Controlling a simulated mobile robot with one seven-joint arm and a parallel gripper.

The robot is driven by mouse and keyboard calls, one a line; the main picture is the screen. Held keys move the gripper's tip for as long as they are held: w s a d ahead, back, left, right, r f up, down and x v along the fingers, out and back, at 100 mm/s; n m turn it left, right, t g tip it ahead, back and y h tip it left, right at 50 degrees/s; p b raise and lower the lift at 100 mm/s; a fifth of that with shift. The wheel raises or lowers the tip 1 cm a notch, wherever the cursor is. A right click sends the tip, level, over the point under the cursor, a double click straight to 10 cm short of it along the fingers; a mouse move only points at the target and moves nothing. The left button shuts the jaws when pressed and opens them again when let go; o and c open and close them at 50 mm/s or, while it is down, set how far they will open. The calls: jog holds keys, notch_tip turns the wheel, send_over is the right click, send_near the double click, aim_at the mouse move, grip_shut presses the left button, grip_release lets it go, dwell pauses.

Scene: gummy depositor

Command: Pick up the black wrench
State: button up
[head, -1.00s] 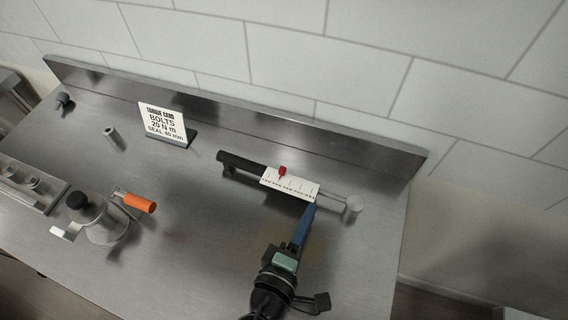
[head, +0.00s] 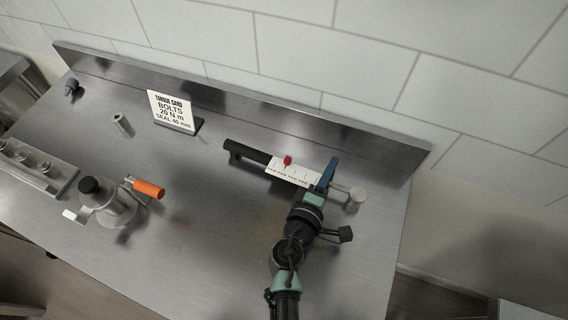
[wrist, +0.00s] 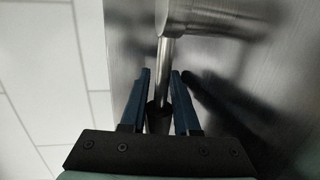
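The black wrench (head: 245,152) lies on the metal bench, with a black handle at left, a white scale plate (head: 293,172) with a red pointer, and a metal shaft ending in a round head (head: 357,194). My gripper (head: 331,168) is at the shaft, between the scale plate and the head. In the wrist view, the shaft (wrist: 164,65) runs between the two blue fingers of my gripper (wrist: 161,78), which look open; contact cannot be told. The wrench head shows at the top of that view (wrist: 195,18).
A torque card sign (head: 172,110) stands near the raised back edge. A small cylinder (head: 122,123) is behind. The bench between pot and wrench is clear.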

grip_shut()
dwell(1.4)
